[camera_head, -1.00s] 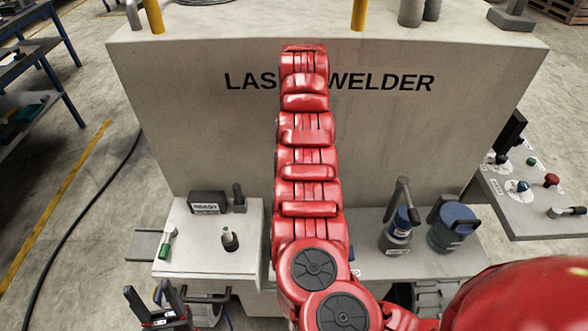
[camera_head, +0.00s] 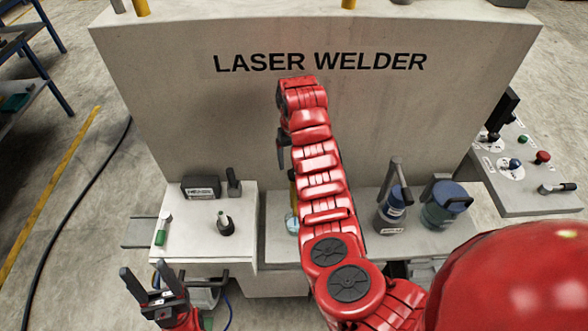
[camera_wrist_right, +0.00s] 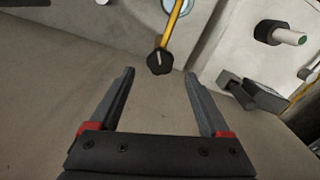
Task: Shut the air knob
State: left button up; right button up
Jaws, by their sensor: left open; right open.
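In the right wrist view, a black knob (camera_wrist_right: 160,62) with a white mark sits at the end of a yellow stem, just beyond my right gripper's fingertips (camera_wrist_right: 162,77). No label on it is readable, so I cannot confirm that it is the air knob. My right gripper is open and empty, with the knob ahead of the gap. In the head view my right arm hides most of this spot; the yellow stem (camera_head: 292,190) shows partly beside it. My left gripper (camera_head: 151,277) is open and empty at the lower left, below the bench.
The laser welder (camera_head: 390,110) stands behind a pale ledge. Two blue-topped canisters (camera_head: 392,207) (camera_head: 446,203) stand right of my arm. A button panel (camera_head: 530,180) is far right.

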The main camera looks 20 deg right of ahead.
aim_at(294, 172)
jog(key=shift+f+p, duration=0.55)
jog(key=shift+f, duration=1.8)
jog(key=shift+c, duration=0.3)
grip_shut()
